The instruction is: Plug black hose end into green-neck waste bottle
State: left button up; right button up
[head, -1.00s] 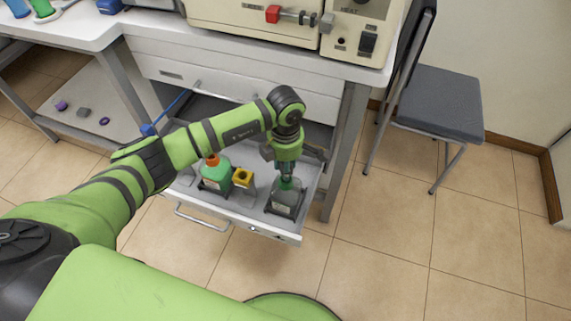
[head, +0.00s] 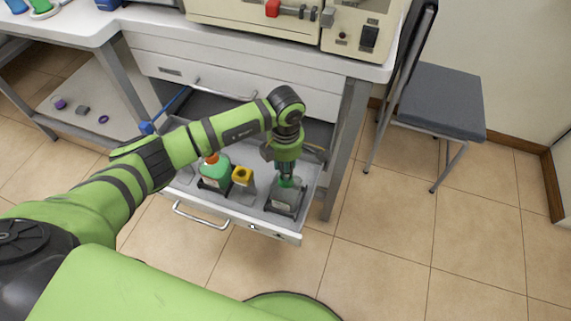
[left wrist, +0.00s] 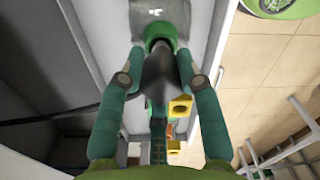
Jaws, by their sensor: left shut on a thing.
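The waste bottle (head: 285,203), clear with a green neck, stands upright in the open drawer. Its green neck (left wrist: 159,27) shows at the top of the left wrist view. My left gripper (head: 287,175) points down right above this bottle, its fingers (left wrist: 160,80) closed around the black hose end (left wrist: 158,75). The hose tip lines up with the green neck and overlaps it in the left wrist view; how deep it sits, I cannot tell. The black hose (left wrist: 75,115) runs off to the left. My right gripper is not in view.
A green bottle with an orange cap (head: 214,172) and a yellow-topped container (head: 242,175) share the drawer (head: 265,229). The bench (head: 250,45) stands over the drawer's back. A chair (head: 437,105) is at right; floor in front is clear.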

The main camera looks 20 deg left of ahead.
pick_arm(q)
grip_shut()
jog(key=shift+a+f+b, duration=0.1)
jog(key=shift+f+b, duration=0.75)
jog(key=shift+f, duration=0.05)
jog(key=o, duration=1.2)
grip_release()
jog(key=shift+c, duration=0.2)
